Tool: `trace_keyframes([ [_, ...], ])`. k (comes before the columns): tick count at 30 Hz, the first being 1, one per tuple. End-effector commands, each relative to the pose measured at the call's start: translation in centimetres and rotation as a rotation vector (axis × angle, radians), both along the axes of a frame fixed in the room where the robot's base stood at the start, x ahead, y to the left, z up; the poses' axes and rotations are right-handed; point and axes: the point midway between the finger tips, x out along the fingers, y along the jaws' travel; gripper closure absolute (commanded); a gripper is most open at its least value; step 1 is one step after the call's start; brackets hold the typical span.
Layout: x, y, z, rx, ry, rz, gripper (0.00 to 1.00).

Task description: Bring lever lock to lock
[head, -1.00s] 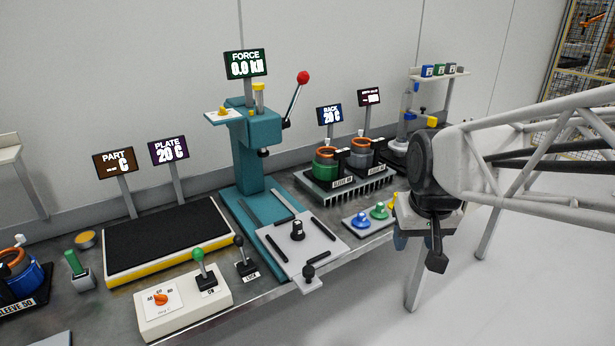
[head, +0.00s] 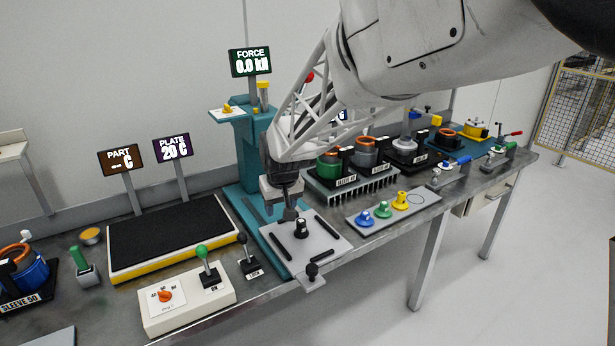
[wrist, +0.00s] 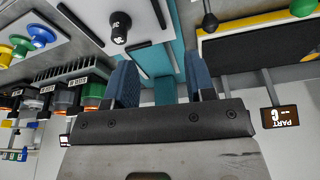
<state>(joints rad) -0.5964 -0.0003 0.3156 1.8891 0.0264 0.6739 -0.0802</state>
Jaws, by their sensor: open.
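The lock lever (head: 250,262) is a short black lever with a round black knob on a black base labelled LOCK. It stands at the front table edge, just right of the white control box, tilted slightly to the left. In the wrist view its black knob (wrist: 209,20) shows at the top, right of my fingers. My gripper (head: 289,212) is over the press's grey plate, to the right of the lever and apart from it. In the wrist view my gripper (wrist: 162,62) has its two blue fingers spread with nothing between them.
A green-knobbed lever (head: 206,266) stands on the white control box (head: 190,305) left of the lock lever. The grey press plate (head: 325,238) carries a black-topped post (head: 301,228) close to my gripper. The teal press (head: 250,150) rises behind. The black heating plate (head: 165,235) lies left.

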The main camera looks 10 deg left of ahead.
Motion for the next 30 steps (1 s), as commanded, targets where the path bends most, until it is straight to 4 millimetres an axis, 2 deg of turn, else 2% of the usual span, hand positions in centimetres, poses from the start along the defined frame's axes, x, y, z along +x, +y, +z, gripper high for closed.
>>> trace_keyframes([
  [1, 0.2, 2.1, -0.9, -0.001, 0.002, 0.023, 0.50],
  [6, 0.6, 7.5, -3.5, 0.002, -0.001, 0.082, 0.50],
  [9, 0.6, 9.7, -4.5, 0.003, -0.004, 0.107, 0.50],
  [12, 0.5, 11.0, -5.1, 0.005, -0.005, 0.121, 0.50],
  [16, 0.6, 11.7, -5.5, 0.005, -0.007, 0.128, 0.50],
  [30, 0.6, 11.6, -5.6, 0.004, -0.006, 0.127, 0.50],
])
